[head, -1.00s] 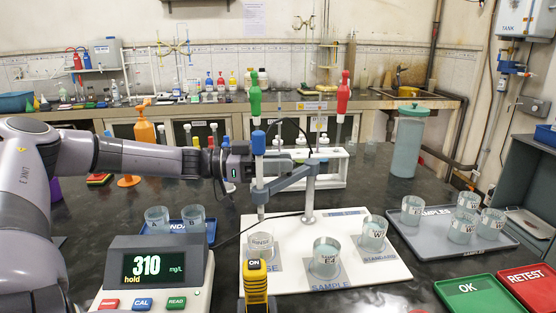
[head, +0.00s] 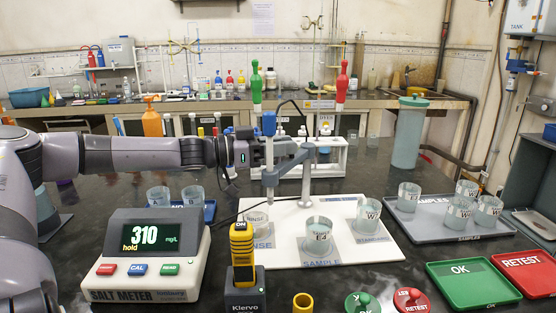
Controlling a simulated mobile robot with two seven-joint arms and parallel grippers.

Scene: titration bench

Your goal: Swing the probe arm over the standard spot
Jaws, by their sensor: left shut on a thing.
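The probe arm (head: 289,166) is a grey bar on an upright post, carrying a probe with a blue cap (head: 269,123). My left gripper (head: 258,152) is shut on the probe arm at its probe end. The probe's lower end is near the back of the rinse beaker (head: 257,222), apparently above it. The standard spot (head: 373,239) is at the right of the white board (head: 345,257), with a beaker marked W (head: 367,217) on it. Beaker E4 (head: 319,236) stands on the sample spot between them. My right gripper is not in view.
A salt meter (head: 150,250) reading 310 with "hold" stands front left. A yellow handheld device (head: 243,250) stands before the board. A samples tray (head: 430,228) with several beakers is at the right. A dye rack (head: 335,160) stands behind the post.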

